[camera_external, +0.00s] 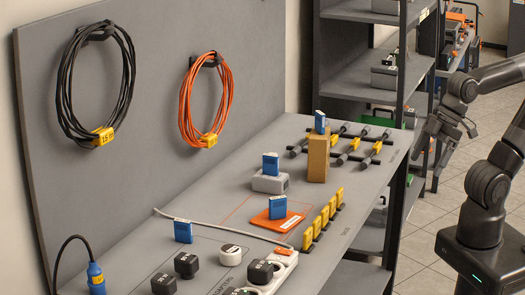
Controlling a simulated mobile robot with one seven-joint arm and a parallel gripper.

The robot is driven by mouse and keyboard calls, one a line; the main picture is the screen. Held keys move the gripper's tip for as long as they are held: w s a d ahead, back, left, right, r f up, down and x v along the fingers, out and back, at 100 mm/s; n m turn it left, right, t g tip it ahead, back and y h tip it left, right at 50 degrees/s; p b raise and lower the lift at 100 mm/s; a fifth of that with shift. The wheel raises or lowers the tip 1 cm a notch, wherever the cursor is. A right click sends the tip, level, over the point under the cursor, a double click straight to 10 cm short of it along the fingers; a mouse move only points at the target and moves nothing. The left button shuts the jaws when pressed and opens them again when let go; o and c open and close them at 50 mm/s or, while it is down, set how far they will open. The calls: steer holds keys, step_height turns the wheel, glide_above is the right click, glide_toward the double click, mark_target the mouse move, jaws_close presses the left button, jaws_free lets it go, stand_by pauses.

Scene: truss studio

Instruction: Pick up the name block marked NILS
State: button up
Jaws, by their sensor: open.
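Several blue name blocks stand upright on the workbench (345,223). One blue block (320,121) stands on a tall brown block. Another blue block (270,164) stands on a low grey box. A third blue block (277,207) stands on a flat orange pad. A further blue block (183,231) stands directly on the bench at the left. Their lettering is too small to read, so I cannot tell which is marked NILS. My gripper (428,158) is open and empty, off the bench's right edge, apart from all blocks.
The brown block (318,158), grey box (270,184) and orange pad (268,221) raise three blocks. A row of yellow pieces (325,217) lines the right edge. Black-handled tools (372,153) lie at the far end. A white power strip (281,269) and dark plugs (186,265) are in front.

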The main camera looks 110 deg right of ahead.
steer(key=shift+c, duration=1.4)
steer(key=shift+r, duration=0.1)
steer(key=w+d+m, duration=0.9)
steer(key=d+m, duration=0.3)
steer(key=d, duration=0.1)
steer(key=w+d+m, duration=0.9)
steer(key=d+m, duration=0.3)
steer(key=s+d+f+m+g+h, duration=0.1)
steer(key=d+f+m, duration=0.5)
steer(key=d, duration=0.6)
steer(key=s+d+f+m+g+h, duration=0.1)
steer(key=d+f+m, duration=0.2)
steer(key=d+m, duration=0.7)
steer(key=s+d+f+m+h, duration=0.1)
steer(key=d+f+m, duration=0.4)
steer(key=d, duration=0.9)
steer(key=shift+n, duration=0.3)
steer(key=x, duration=0.9)
steer(key=shift+w+a+f, duration=0.1)
steer(key=shift+w+f, duration=0.15)
steer(key=shift+w, duration=0.15)
